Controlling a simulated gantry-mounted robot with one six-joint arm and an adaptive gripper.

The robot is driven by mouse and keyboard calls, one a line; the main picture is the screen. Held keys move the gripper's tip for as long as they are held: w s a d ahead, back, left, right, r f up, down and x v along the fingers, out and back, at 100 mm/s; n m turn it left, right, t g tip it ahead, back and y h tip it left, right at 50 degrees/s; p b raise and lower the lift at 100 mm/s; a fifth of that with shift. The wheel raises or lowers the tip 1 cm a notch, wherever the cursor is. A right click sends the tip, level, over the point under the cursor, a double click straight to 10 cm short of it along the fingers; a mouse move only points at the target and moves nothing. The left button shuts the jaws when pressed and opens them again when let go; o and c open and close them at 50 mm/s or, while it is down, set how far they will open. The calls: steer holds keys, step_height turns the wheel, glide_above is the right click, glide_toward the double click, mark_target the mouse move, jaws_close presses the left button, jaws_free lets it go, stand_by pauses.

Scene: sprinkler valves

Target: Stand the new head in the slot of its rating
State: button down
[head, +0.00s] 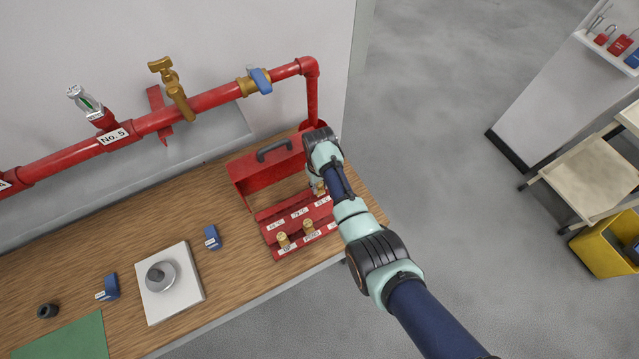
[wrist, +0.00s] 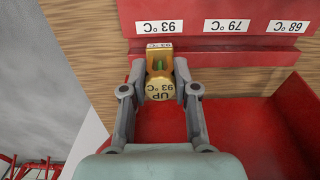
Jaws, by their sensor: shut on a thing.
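My gripper (wrist: 160,88) is shut on a brass sprinkler head (wrist: 159,97) marked "UP 93°C", with a green bulb in its frame. A small 93°C label shows on its far end. The head is in line with the 93°C label (wrist: 152,27) on the red rack (wrist: 230,45); the 79°C label (wrist: 227,26) and 68°C label (wrist: 287,27) are to its right. I cannot tell whether it touches a slot. In the head view the red rack (head: 284,226) stands on the bench, and my arm hides most of the gripper and its end.
Two brass heads (head: 283,240) (head: 309,228) stand along the rack's front. A red box with a black handle (head: 262,172) is behind it. A white pad with a metal disc (head: 190,300) and blue tags (head: 212,238) lie left. Red pipe (head: 215,97) runs along the wall.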

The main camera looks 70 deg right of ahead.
steer(key=shift+f, duration=0.15)
stand_by(0.5)
steer(key=shift+f+b, duration=0.3)
steer(key=shift+f, duration=0.05)
steer(key=shift+f+b, duration=0.75)
steer(key=shift+f, duration=0.15)
steer(key=c, duration=0.8)
jaws_free()
steer(key=shift+r, duration=0.1)
step_height(320, 180, up, 8)
steer(key=p, duration=0.8)
